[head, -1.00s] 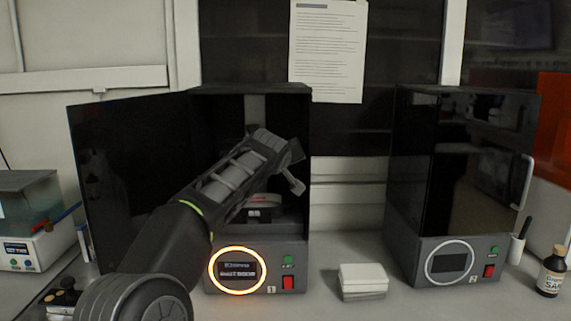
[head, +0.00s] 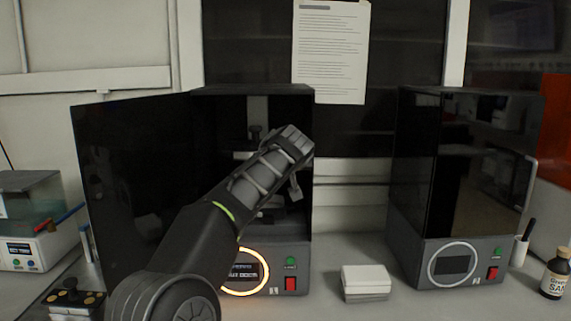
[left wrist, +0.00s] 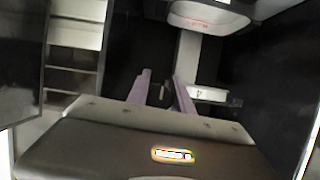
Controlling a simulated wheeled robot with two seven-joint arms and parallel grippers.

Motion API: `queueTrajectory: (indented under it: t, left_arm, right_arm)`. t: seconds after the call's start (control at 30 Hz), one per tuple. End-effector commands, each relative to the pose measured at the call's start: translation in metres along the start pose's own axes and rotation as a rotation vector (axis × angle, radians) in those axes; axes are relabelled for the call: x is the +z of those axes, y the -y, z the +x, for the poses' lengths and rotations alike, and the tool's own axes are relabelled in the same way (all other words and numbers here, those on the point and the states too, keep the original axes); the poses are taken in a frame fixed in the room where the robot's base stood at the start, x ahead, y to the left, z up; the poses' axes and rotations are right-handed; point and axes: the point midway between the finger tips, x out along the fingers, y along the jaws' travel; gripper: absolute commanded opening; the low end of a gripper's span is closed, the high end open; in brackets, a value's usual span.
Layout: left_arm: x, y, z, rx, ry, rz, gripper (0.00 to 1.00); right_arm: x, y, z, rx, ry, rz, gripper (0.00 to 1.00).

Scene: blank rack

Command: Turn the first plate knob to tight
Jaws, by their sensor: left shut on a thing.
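The first printer (head: 262,92) stands left of centre with its dark door (head: 130,180) swung open to the left. My left arm reaches across its front into the chamber. In the head view the gripper body hides its fingertips. In the left wrist view my left gripper (left wrist: 162,78) has two pale purple fingers close together. A small dark part, apparently the first plate knob (left wrist: 165,97), shows between them, with the gripper shut on it. Its turn position cannot be read. A pale column and a white part with red marking (left wrist: 210,15) stand beyond. My right gripper is not in view.
The first printer's orange-lit ring (head: 246,292) is partly behind my arm, beside a red switch (head: 291,284). A second printer (head: 466,160) stands shut at the right. A small white box (head: 365,280) sits between them. A bottle (head: 555,275) stands far right.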

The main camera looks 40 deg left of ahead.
Motion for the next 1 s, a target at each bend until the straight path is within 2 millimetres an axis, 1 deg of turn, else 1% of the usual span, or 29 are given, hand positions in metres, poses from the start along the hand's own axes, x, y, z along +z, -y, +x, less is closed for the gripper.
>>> queueTrajectory:
  t: [0.03, 0.17, 0.2, 0.4, 0.67, 0.77, 0.87, 1.0]
  left_arm:
    - [0.003, -0.001, 0.001, 0.0, 0.005, 0.002, 0.0]
    - [0.003, -0.001, 0.001, 0.0, 0.005, 0.001, 0.0]
    - [0.003, -0.001, 0.001, 0.0, 0.005, 0.001, 0.3]
    - [0.001, 0.0, 0.001, 0.0, 0.002, 0.0, 0.47]
    - [0.0, 0.0, 0.0, 0.001, 0.0, -0.001, 0.47]
    - [0.0, 0.0, -0.004, 0.002, -0.001, -0.001, 0.47]
    - [0.001, -0.001, -0.014, 0.003, -0.001, -0.001, 0.47]
    - [0.002, -0.001, -0.037, 0.004, -0.001, -0.003, 0.47]
  right_arm:
    - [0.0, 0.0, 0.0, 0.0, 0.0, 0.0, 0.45]
    - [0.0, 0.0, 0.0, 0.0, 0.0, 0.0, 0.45]
    - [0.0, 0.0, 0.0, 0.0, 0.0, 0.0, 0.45]
    - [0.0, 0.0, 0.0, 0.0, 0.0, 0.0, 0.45]
    - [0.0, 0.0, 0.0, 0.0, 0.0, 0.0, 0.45]
    - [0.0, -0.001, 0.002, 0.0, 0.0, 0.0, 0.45]
    - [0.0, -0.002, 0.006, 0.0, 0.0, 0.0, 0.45]
    - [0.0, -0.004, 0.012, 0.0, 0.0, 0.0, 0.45]
